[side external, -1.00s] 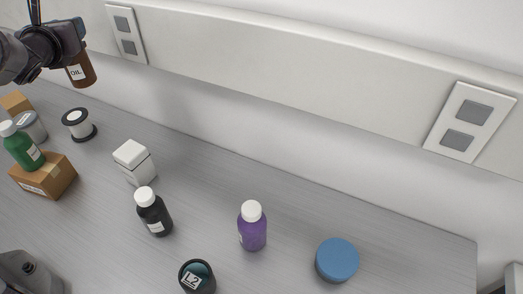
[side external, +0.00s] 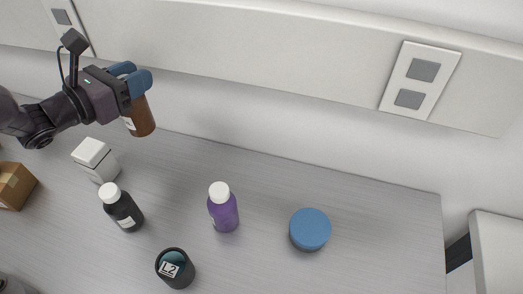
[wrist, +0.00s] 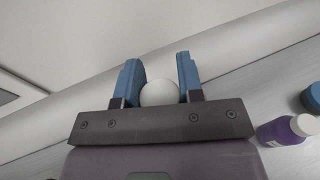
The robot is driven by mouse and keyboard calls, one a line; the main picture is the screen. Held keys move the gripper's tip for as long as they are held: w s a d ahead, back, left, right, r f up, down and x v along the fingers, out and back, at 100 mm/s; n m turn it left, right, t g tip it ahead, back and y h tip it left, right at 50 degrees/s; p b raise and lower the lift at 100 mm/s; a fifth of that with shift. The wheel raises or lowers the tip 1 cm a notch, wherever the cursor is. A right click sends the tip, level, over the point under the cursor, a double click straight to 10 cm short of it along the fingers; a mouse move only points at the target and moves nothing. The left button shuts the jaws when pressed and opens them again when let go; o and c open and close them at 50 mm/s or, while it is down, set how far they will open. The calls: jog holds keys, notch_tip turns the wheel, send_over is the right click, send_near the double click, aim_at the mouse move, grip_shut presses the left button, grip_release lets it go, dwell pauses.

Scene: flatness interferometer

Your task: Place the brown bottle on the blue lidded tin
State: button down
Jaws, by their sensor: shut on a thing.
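The brown bottle (side external: 140,117) hangs upright in my gripper (side external: 138,82), above the bench and near the back wall. Its white label is partly in view at the left. In the wrist view its white cap (wrist: 160,93) sits between the two blue fingers of my gripper (wrist: 160,84). The blue lidded tin (side external: 310,229) stands on the bench to the right, well apart from my gripper, with nothing on its lid. A part of the tin (wrist: 313,97) shows at the right edge of the wrist view.
A purple bottle (side external: 223,209) stands between my gripper and the tin. A black bottle (side external: 122,208), a white box (side external: 97,160) and a dark L2 container (side external: 175,268) are nearby. A cardboard box (side external: 14,187) is at the left. The bench right of the tin is clear.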

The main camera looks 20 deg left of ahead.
jog(key=s+d+r+m+g+h, duration=0.3)
jog(key=s+d+m+g+h, duration=0.15)
jog(key=d, duration=0.35)
jog(key=s+d+r+m+g+h, duration=0.35)
jog(key=s+d, duration=0.25)
jog(key=d, duration=0.3)
jog(key=s+d+r+m+g+h, duration=0.35)
jog(key=s+d, duration=0.25)
jog(key=d, duration=0.2)
jog(key=w+d+f, duration=0.4)
jog(key=d+f, duration=0.1)
jog(key=f, duration=0.4)
jog(key=w+d+f, duration=0.5)
jog(key=d+f, duration=0.1)
jog(key=f, duration=0.3)
jog(key=shift+w+g, duration=0.15)
jog(key=shift+g, duration=0.2)
jog(key=shift+d+f+m+y, duration=0.1)
jog(key=shift+f+m+y, duration=0.1)
jog(key=shift+m+y, duration=0.05)
jog(key=c, duration=0.8)
grip_release()
jog(key=shift+o, duration=0.2)
